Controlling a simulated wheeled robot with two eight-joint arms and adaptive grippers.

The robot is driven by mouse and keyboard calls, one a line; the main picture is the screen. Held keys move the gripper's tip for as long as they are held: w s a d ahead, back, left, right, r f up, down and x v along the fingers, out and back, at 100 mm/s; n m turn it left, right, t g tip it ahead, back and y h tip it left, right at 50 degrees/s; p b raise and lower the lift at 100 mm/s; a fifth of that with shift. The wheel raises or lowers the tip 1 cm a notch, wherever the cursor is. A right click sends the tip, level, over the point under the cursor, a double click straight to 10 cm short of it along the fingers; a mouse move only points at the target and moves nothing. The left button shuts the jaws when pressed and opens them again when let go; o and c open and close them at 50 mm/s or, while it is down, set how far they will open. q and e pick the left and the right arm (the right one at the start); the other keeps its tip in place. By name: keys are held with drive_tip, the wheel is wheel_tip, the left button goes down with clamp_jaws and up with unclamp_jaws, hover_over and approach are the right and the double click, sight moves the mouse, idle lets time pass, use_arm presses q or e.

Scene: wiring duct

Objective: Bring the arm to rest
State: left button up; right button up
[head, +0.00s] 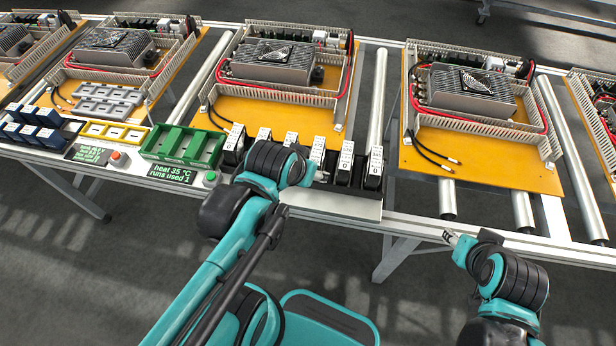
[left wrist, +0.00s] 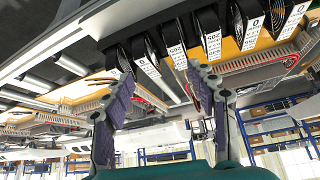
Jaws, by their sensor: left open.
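My left arm reaches in from the left in the head view. Its gripper (head: 320,176) is beside the row of black spools with white labels (head: 345,162), at the table's front edge. In the left wrist view the two fingers of the left gripper (left wrist: 160,74) stand apart with nothing between them. The labelled black spools (left wrist: 213,42) hang across the top of that view, beyond the fingertips. My right gripper (head: 450,238) is low on the right, in front of the table's front rail. It is too small to tell whether its fingers are apart.
Orange boards (head: 480,165) with grey finned boxes and slotted ducts lie along a roller line. A green tray (head: 184,146), yellow tray (head: 113,133), blue bins (head: 40,125) and a sign (head: 172,173) are at left.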

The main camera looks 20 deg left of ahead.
use_arm(q)
drive_tip(key=shift+s+d, duration=0.75)
drive_tip(key=shift+s, duration=0.3)
drive_tip(key=shift+f, duration=0.1)
drive_tip(key=shift+f+b, duration=0.35)
drive_tip(key=shift+b, duration=0.05)
